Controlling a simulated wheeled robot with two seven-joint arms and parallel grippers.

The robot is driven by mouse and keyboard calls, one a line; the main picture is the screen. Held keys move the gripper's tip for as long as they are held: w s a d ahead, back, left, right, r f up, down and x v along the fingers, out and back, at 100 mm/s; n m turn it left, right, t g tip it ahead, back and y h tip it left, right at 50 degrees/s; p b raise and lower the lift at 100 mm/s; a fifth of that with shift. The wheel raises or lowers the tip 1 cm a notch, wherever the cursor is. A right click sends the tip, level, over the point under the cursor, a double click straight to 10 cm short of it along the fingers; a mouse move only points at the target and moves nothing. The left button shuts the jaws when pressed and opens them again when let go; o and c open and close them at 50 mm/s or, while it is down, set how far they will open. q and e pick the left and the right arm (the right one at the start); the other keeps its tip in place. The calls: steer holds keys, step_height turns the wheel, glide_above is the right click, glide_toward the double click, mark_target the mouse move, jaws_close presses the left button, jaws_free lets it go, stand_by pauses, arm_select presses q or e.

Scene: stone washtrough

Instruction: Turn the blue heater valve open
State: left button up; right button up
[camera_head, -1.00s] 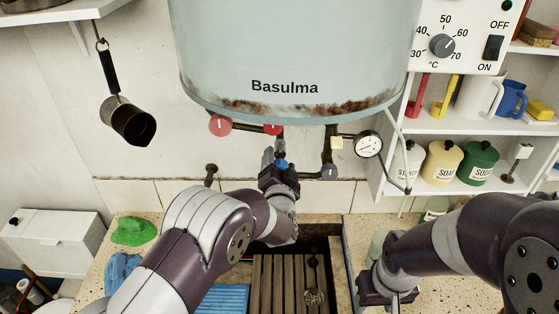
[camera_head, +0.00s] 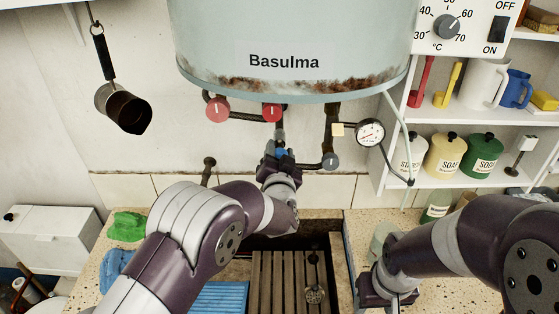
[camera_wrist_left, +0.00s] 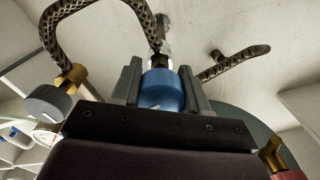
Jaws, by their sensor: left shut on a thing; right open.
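The blue heater valve (camera_wrist_left: 162,90) sits between the two fingers of my left gripper (camera_wrist_left: 160,88) in the left wrist view, below a metal fitting on a braided hose. My left gripper is shut on the valve. In the head view my left gripper (camera_head: 281,156) reaches up under the heater tank, and only a little of the blue valve (camera_head: 281,152) shows there. The heater (camera_head: 290,40) is a pale blue tank with a rusty lower rim, labelled Basulma. My right gripper (camera_head: 385,300) is low by the trough's right side and is open; its fingertips are hard to see.
Two red knobs (camera_head: 217,109) and a grey knob (camera_head: 330,161) sit on pipes near my left gripper. A round gauge (camera_head: 370,132) hangs at right. Shelves with jars (camera_head: 444,155) stand further right. The trough holds a wooden slatted rack (camera_head: 285,280).

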arm_select(q)
steer(key=n+b, duration=0.3)
steer(key=b, duration=0.1)
steer(key=n+b, duration=0.4)
steer(key=f+n+b, duration=0.1)
steer(key=n+b, duration=0.3)
steer(key=shift+b, duration=0.3)
steer(key=n+b, duration=0.2)
steer(key=shift+n, duration=0.3)
steer(key=shift+d+r+n+b, duration=0.1)
steer(key=shift+r+n+b, duration=0.05)
steer(key=shift+n+b, duration=0.5)
steer(key=o, duration=0.9)
steer(key=shift+c, duration=0.2)
steer(key=shift+o, duration=1)
steer(key=shift+r, duration=0.2)
steer(key=shift+s, duration=0.1)
